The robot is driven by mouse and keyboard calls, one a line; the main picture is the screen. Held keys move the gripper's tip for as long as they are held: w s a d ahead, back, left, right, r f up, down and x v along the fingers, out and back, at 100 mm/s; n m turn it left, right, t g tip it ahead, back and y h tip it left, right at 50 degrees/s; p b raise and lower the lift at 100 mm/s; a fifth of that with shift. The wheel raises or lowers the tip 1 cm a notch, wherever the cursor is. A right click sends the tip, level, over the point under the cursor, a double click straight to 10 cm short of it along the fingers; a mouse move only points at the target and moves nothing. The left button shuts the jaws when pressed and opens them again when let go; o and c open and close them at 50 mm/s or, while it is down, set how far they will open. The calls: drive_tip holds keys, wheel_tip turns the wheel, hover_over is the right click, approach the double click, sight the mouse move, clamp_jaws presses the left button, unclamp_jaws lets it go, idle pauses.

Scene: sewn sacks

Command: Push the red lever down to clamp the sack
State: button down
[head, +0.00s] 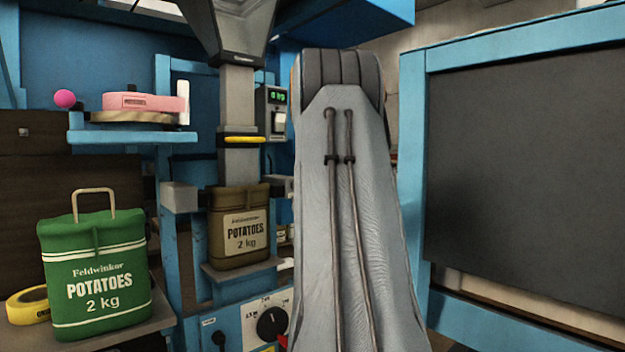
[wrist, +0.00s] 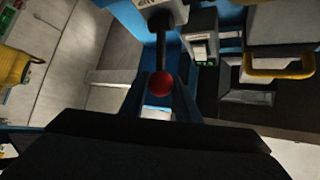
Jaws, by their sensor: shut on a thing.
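In the wrist view, the lever's red ball knob (wrist: 159,83) sits at the end of a dark rod (wrist: 161,45). My gripper (wrist: 160,92) has a finger on each side of the knob and is shut on it. In the head view, my arm hides the gripper and the lever. A brown potato sack (head: 240,248) stands upright under the grey filling spout (head: 238,165), on a small shelf (head: 243,274). The spout's lower end meets the sack's top; whether it goes inside is hard to tell.
A green potato sack (head: 95,280) stands on a side shelf at left, beside a yellow tape roll (head: 30,306). A dark framed panel (head: 530,180) fills the right.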

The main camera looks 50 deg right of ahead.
drive_tip(key=shift+d+f, duration=0.1)
drive_tip(key=shift+f, duration=0.25)
drive_tip(key=c, duration=1.4)
unclamp_jaws()
drive_tip(key=shift+d, duration=0.15)
drive_tip(key=shift+o, duration=0.2)
drive_tip(key=shift+r, duration=0.1)
drive_tip(key=shift+a, duration=0.2)
drive_tip(key=v, duration=0.7)
drive_tip(key=shift+s+a+b, duration=0.2)
drive_tip(key=shift+s+b, duration=0.05)
drive_tip(key=shift+b, duration=0.05)
